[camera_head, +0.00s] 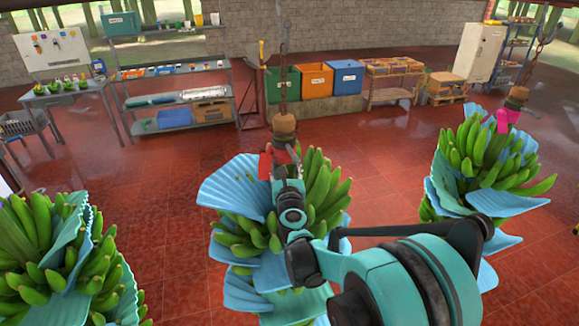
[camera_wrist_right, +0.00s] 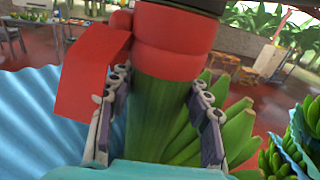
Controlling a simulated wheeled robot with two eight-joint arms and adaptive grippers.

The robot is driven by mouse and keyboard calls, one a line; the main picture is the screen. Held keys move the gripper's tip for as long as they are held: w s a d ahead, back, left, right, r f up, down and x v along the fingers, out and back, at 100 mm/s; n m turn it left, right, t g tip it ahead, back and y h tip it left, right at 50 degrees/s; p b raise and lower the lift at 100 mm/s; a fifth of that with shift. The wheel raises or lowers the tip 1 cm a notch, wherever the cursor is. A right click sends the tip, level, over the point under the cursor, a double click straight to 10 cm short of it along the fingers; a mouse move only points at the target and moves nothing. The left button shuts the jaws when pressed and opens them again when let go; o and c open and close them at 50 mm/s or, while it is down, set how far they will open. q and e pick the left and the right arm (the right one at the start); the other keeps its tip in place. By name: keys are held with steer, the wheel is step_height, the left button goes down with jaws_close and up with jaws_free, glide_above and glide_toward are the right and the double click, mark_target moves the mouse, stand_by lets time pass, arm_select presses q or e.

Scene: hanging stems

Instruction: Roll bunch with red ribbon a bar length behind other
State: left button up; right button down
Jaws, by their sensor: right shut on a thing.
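The bunch with red ribbon (camera_head: 322,190) hangs upright in the middle of the head view, with green bananas and blue padding sheets. Its red ribbon (camera_head: 265,165) is tied at the stem top and also shows in the wrist view (camera_wrist_right: 90,75). My right gripper (camera_head: 286,178) is shut on its green stem (camera_wrist_right: 155,110), just below the ribbon, one finger on each side. Another bunch (camera_head: 472,150) with a pink ribbon (camera_head: 505,119) hangs to the right. My left gripper is not in view.
A chain (camera_head: 282,65) runs up from the middle bunch. Behind are metal shelves (camera_head: 180,95), green, orange and blue bins (camera_head: 315,80), crates (camera_head: 393,66) and a white fridge (camera_head: 480,52). The red tile floor (camera_head: 180,190) is clear between the bunches.

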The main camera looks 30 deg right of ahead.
steer(key=shift+w+a, duration=0.15)
steer(key=shift+a, duration=0.35)
steer(key=c, duration=0.7)
jaws_free()
steer(key=shift+a, duration=0.1)
steer(key=shift+d, duration=0.25)
steer(key=shift+s+a, duration=0.15)
steer(key=shift+s, duration=0.05)
steer(key=v, duration=1.1)
steer(key=shift+s, duration=0.4)
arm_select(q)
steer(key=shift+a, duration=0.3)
arm_select(e)
steer(key=shift+r, duration=0.1)
